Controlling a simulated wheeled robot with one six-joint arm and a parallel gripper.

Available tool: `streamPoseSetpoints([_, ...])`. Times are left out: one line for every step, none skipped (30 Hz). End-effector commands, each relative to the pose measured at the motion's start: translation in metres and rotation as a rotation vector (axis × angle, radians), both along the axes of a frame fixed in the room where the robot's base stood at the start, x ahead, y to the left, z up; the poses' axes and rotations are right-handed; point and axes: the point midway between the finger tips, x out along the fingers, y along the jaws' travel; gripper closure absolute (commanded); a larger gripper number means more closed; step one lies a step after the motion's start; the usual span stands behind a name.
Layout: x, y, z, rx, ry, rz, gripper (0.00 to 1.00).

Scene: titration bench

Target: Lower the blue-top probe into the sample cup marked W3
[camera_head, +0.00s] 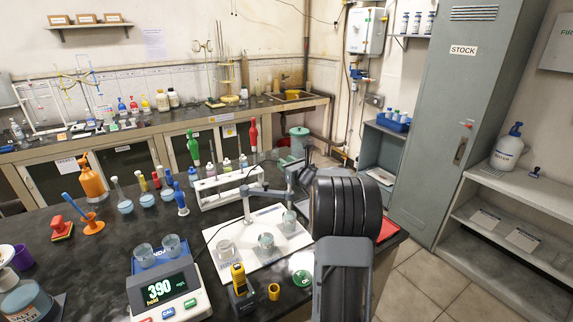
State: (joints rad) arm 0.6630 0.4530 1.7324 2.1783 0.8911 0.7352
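A white board (250,262) on the dark bench holds several small clear cups: a left one (225,249), a middle one (266,243) and a right one (290,219). Their marks are too small to read, so I cannot tell which is W3. A grey jointed holder (262,192) reaches over the board. A blue-topped upright item (181,198) stands left of the white rack; I cannot tell whether it is the probe. My dark arm fills the lower right and hides part of the bench.
A white rack (222,190) with small bottles stands behind the board. In front are a meter (168,290) reading 390 and a yellow handheld device (239,279). An orange wash bottle (91,178) and flasks stand left. A grey cabinet (430,120) stands right.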

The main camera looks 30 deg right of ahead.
Motion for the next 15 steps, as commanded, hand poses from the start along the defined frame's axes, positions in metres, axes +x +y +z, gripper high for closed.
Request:
streamPoseSetpoints([-0.0001, 0.0000, 0.0000, 0.000, 0.000, 0.000, 0.77])
streamPoseSetpoints([-0.0001, 0.0000, 0.0001, 0.000, 0.000, 0.000, 0.80])
streamPoseSetpoints([-0.0001, 0.0000, 0.0000, 0.000, 0.000, 0.000, 0.84])
streamPoseSetpoints([-0.0001, 0.0000, 0.0000, 0.000, 0.000, 0.000, 0.87])
streamPoseSetpoints([-0.0001, 0.0000, 0.0000, 0.000, 0.000, 0.000, 0.90])
streamPoseSetpoints([-0.0001, 0.0001, 0.0000, 0.000, 0.000, 0.000, 0.93])
streamPoseSetpoints([-0.0001, 0.0001, 0.0000, 0.000, 0.000, 0.000, 0.96])
streamPoseSetpoints([-0.0001, 0.0001, 0.0000, 0.000, 0.000, 0.000, 0.99])
streamPoseSetpoints([-0.0001, 0.0001, 0.0000, 0.000, 0.000, 0.000, 1.00])
streamPoseSetpoints([-0.0001, 0.0001, 0.0000, 0.000, 0.000, 0.000, 1.00])
streamPoseSetpoints([-0.0001, 0.0001, 0.0000, 0.000, 0.000, 0.000, 1.00])
streamPoseSetpoints([-0.0001, 0.0001, 0.0000, 0.000, 0.000, 0.000, 1.00])
streamPoseSetpoints([-0.0001, 0.0001, 0.0000, 0.000, 0.000, 0.000, 1.00])
streamPoseSetpoints([-0.0001, 0.0001, 0.0000, 0.000, 0.000, 0.000, 1.00])
streamPoseSetpoints([-0.0001, 0.0001, -0.0002, 0.000, 0.000, 0.000, 1.00])
